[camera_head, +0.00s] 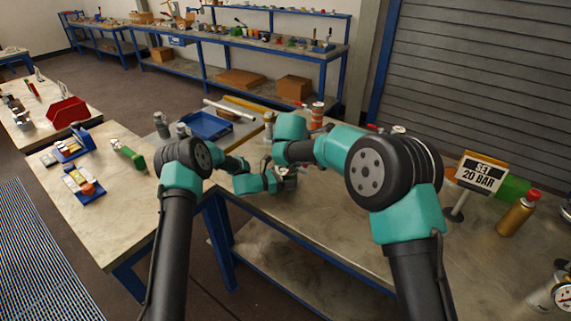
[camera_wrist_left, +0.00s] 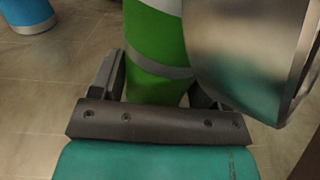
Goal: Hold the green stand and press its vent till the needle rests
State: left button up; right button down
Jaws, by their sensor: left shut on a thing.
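The green stand (camera_wrist_left: 155,60), a green post with pale bands, stands between the fingers of my left gripper (camera_wrist_left: 160,92) in the left wrist view. The gripper is shut on it. A large shiny metal vessel (camera_wrist_left: 250,45) is close on the right of the post. In the head view my left gripper (camera_head: 281,178) reaches a small grey metal part over the bench; the green post cannot be made out there. My right arm bends over the same spot, and its fingers cannot be made out. The vent is not identifiable. A gauge (camera_head: 563,296) shows at the lower right; its needle is too small to read.
A sign reading SET 20 BAR (camera_head: 482,173) stands on the right bench, near a gold bottle with a red cap (camera_head: 517,214) and a green cylinder (camera_head: 511,188). A blue tray (camera_head: 208,125) lies behind my left arm.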

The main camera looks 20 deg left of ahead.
dwell(0.3)
pick_arm(q)
jog(key=o, duration=0.9)
jog(key=shift+v, duration=3.75)
jog(key=shift+s, duration=0.1)
